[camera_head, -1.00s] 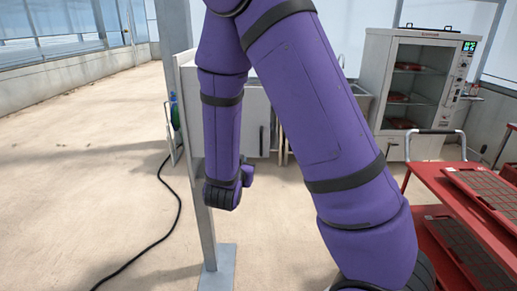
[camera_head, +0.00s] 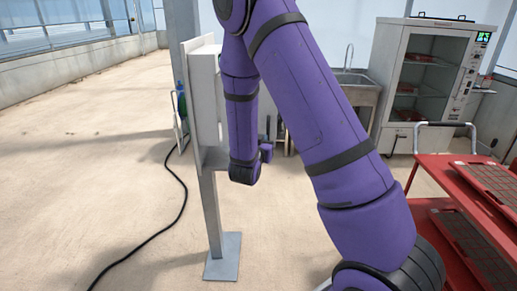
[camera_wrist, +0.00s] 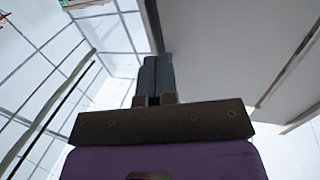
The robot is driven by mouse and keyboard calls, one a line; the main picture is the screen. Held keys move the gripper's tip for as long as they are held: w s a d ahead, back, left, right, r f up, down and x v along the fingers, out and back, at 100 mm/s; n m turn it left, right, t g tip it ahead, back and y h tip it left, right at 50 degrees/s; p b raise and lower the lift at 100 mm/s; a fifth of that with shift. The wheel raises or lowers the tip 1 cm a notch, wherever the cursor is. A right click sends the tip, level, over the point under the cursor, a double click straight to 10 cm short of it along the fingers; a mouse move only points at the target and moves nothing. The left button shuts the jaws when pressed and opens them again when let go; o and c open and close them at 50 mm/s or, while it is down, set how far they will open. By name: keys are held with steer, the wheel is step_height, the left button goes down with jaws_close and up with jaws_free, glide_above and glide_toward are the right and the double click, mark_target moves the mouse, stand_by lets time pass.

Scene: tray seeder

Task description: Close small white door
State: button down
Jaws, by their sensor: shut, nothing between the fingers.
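A pale grey-white box (camera_head: 204,95) stands on a metal post, seen nearly edge-on left of my arm in the head view. A pale panel with a dark upright handle (camera_head: 268,127) shows in part just right of my forearm. I cannot tell whether it is the small white door, as my arm covers the middle. In the wrist view my gripper (camera_wrist: 155,60) is shut and empty. Its fingertips are close to a large pale panel (camera_wrist: 225,45) with a dark edge; contact cannot be told. My fingers are hidden in the head view.
A black cable (camera_head: 180,200) runs over the floor at the left. A red cart (camera_head: 440,175) with trays stands at the right, near my arm. A steel sink (camera_head: 356,90) and a glass-door cabinet (camera_head: 425,80) stand behind. The left floor is open.

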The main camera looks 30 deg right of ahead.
mark_target(272, 129)
steer(key=x, duration=0.3)
steer(key=shift+d, duration=0.1)
steer(key=shift+w+d, duration=0.1)
stand_by(0.3)
steer(key=w+d+n+t+y, duration=0.2)
steer(key=d+y, duration=0.1)
steer(key=w+d+n+t+y, duration=0.2)
steer(key=w+n+y, duration=0.1)
steer(key=shift+w+d+t, duration=0.1)
steer(key=shift+d+t, duration=0.25)
steer(key=shift+t, duration=0.05)
steer(key=w+n+g+y, duration=0.2)
steer(key=w+n+y, duration=1)
steer(key=w+y, duration=0.6)
steer(key=w+a, duration=0.1)
steer(key=w, duration=0.2)
steer(key=shift+n+y, duration=0.3)
